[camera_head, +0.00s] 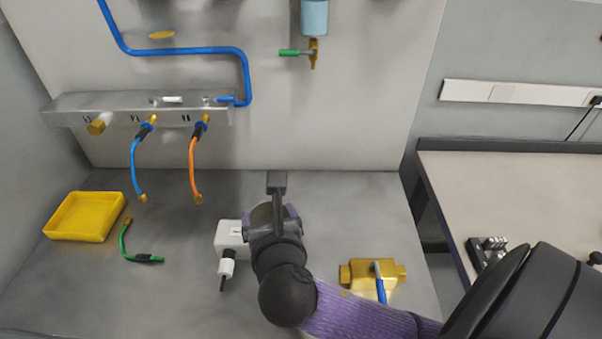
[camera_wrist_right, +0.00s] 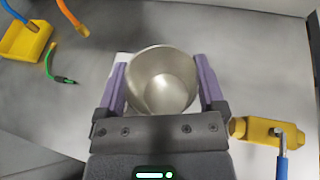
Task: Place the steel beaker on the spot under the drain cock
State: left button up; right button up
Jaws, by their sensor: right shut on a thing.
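The steel beaker (camera_wrist_right: 162,80) is between the two purple fingers of my right gripper (camera_wrist_right: 163,85), which is shut on it. In the head view the beaker (camera_head: 262,214) is mostly hidden behind my gripper (camera_head: 272,212) and wrist, over the grey bench. I cannot tell whether it touches the bench. The drain cock (camera_head: 313,54) is a brass fitting with a green handle, under a light-blue cylinder on the back panel. It is above and a little right of my gripper in the picture. No marked spot under it can be made out. My left gripper is not in view.
A white device (camera_head: 230,234) sits just left of my gripper. A brass valve block (camera_head: 372,273) with a blue handle lies to the right. A yellow tray (camera_head: 84,217) and a green hose (camera_head: 126,243) lie at left. Blue and orange hoses (camera_head: 193,165) hang from a manifold. Bench behind the gripper is clear.

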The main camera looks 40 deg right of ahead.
jog(key=d+f+n+y+b, duration=0.1)
jog(key=d+f+y, duration=0.1)
jog(key=d+f, duration=0.55)
jog(key=w+d+r+b, duration=0.2)
jog(key=w+d+b, duration=0.2)
jog(key=w+d, duration=0.95)
jog(key=f+b, duration=0.1)
jog(key=f, duration=0.1)
jog(key=w+f+b, duration=0.1)
jog(key=f, duration=0.1)
jog(key=f+b, duration=0.1)
jog(key=f, duration=0.2)
jog(key=shift+w+d, duration=0.25)
jog(key=shift+w, duration=0.05)
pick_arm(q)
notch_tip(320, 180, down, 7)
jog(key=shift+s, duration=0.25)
pick_arm(e)
jog(key=shift+r, duration=0.1)
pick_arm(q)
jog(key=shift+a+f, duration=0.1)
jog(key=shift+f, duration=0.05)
